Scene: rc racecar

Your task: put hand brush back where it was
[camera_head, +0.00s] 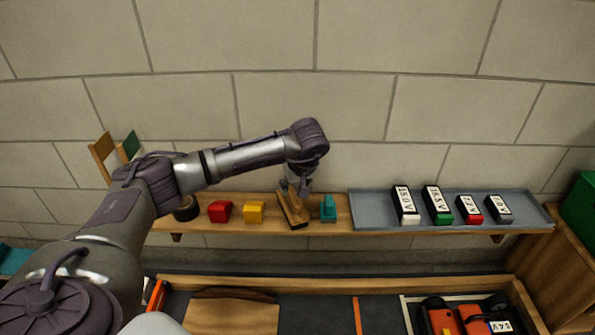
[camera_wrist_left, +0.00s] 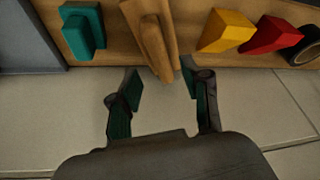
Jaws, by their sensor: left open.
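The hand brush (camera_head: 293,210) is a wooden piece lying on the wall shelf, between a yellow block and a teal block. It also shows in the left wrist view (camera_wrist_left: 153,40), at the top middle. My left gripper (camera_head: 304,186) is over the shelf, right by the brush. In the left wrist view my left gripper (camera_wrist_left: 160,82) is open, with its fingertips apart on either side of the brush's near end. I cannot tell whether a finger touches it. The brush's underside is hidden. My right gripper is not in view.
The shelf (camera_head: 165,224) also holds a dark round roll (camera_head: 187,209), a red block (camera_head: 220,211), the yellow block (camera_head: 254,212) and the teal block (camera_head: 328,208). A grey tray (camera_head: 375,212) with several labelled batteries is at right. A workbench lies below.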

